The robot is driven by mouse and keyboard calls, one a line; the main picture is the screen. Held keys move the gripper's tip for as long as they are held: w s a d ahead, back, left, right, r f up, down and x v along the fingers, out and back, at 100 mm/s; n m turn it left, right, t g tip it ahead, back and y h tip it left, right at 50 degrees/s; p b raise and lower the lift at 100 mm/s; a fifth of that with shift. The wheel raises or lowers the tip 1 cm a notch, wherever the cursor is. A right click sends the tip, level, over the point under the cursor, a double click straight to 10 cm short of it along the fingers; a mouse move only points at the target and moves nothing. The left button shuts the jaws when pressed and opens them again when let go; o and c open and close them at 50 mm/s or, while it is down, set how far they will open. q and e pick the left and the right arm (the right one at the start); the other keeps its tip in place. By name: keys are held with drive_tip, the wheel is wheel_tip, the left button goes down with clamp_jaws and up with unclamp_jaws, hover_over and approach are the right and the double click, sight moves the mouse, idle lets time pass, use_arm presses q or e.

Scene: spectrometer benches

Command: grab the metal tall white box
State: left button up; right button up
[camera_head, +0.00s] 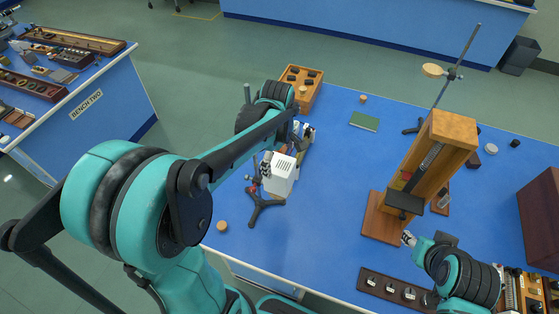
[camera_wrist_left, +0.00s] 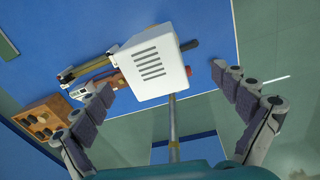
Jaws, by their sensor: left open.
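The tall white metal box (camera_head: 281,175) has a row of dark slots in its top and stands on the blue bench, above a dark tripod foot. In the left wrist view the white box (camera_wrist_left: 153,72) is ahead, in the space between the fingers. My left gripper (camera_wrist_left: 162,80) is open, one segmented dark finger on each side, with nothing held. In the head view my left arm reaches over the bench just behind the box, and its fingers are hard to make out. My right gripper (camera_head: 409,239) is low on the right near the wooden stand; its jaws are unclear.
A wooden box with dark knobs (camera_head: 301,86) stands at the bench's back left corner. A tall wooden stand (camera_head: 437,160) and a metal rod stand (camera_head: 455,70) are on the right. The bench's middle is clear.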

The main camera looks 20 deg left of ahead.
use_arm(q)
drive_tip(key=shift+w+a+f+n+g, duration=0.15)
drive_tip(key=shift+w+a+f+n, duration=0.05)
drive_tip(key=shift+w+f+n, duration=0.2)
drive_tip(key=shift+w+a+f+n+g, duration=0.15)
drive_tip(key=shift+w+f+n, duration=0.2)
drive_tip(key=shift+f, duration=0.15)
wheel_tip(320, 180, down, 8)
drive_tip(key=shift+d+r+b, duration=0.1)
drive_tip(key=shift+r+b, duration=0.15)
drive_tip(key=shift+b, duration=0.15)
drive_tip(key=c, duration=1.7)
drive_tip(key=shift+r, duration=0.1)
